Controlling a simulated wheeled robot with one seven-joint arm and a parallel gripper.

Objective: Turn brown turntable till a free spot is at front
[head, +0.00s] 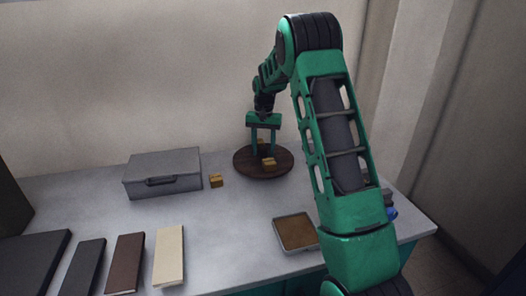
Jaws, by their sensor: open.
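The brown turntable (246,167) is a round dark disc on the grey table, towards the back and right of the middle in the head view. A small yellow-brown block (269,164) sits on its front right part. Another such piece (261,142) shows at the back of the disc, partly hidden behind my gripper. My gripper (263,149) is open and points down over the turntable, with its fingertips just above or behind the front block. I cannot tell whether it touches anything. The turntable's right edge lies close to my arm.
A yellow-brown block (216,180) lies left of the turntable, beside a grey case (163,174). A square tray (296,232) with a brown inside lies at the front. Cream (169,256), brown (125,264) and dark (84,267) flat pieces lie front left. A blue thing (391,213) is partly hidden behind my arm.

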